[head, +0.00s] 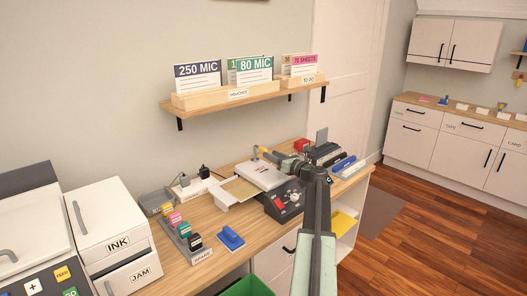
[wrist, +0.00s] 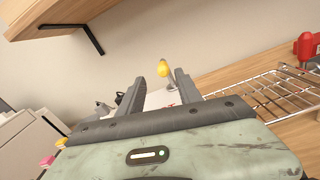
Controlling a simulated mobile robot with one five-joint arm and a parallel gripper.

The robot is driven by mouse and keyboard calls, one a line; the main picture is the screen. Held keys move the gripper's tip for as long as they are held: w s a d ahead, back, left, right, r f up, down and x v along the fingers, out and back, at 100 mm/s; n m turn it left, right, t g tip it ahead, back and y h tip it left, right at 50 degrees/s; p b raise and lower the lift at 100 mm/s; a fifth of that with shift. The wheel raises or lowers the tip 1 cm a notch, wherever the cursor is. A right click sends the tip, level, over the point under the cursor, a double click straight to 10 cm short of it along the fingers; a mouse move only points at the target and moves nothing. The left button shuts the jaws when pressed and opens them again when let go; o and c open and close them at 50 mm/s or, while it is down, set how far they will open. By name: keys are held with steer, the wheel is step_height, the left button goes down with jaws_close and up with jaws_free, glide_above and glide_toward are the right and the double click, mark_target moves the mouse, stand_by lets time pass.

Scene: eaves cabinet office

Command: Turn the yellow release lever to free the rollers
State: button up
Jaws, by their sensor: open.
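The yellow release lever (head: 263,150) stands up at the back of the white laminator (head: 255,177) on the wooden counter. In the wrist view its rounded yellow end (wrist: 161,71) appears between and just past the fingertips. My gripper (head: 273,155) reaches over the laminator from the right, close to the lever. In the wrist view my gripper (wrist: 160,84) is open, with a finger on each side of the lever's line and nothing held. I cannot tell whether a finger touches the lever. The rollers are hidden inside the laminator.
A wooden shelf (head: 246,99) with card boxes hangs above the counter. A wire rack (wrist: 265,95) and a red tool (wrist: 305,46) are to the right. A blue-handled item (head: 230,238) and a holder of coloured stamps (head: 185,237) sit left of the laminator.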

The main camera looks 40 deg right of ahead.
mark_target(264, 150)
steer(key=w, duration=0.4)
steer(key=w+d, duration=0.1)
steer(key=w, duration=0.2)
steer(key=shift+s, duration=0.15)
jaws_close()
stand_by(1.0)
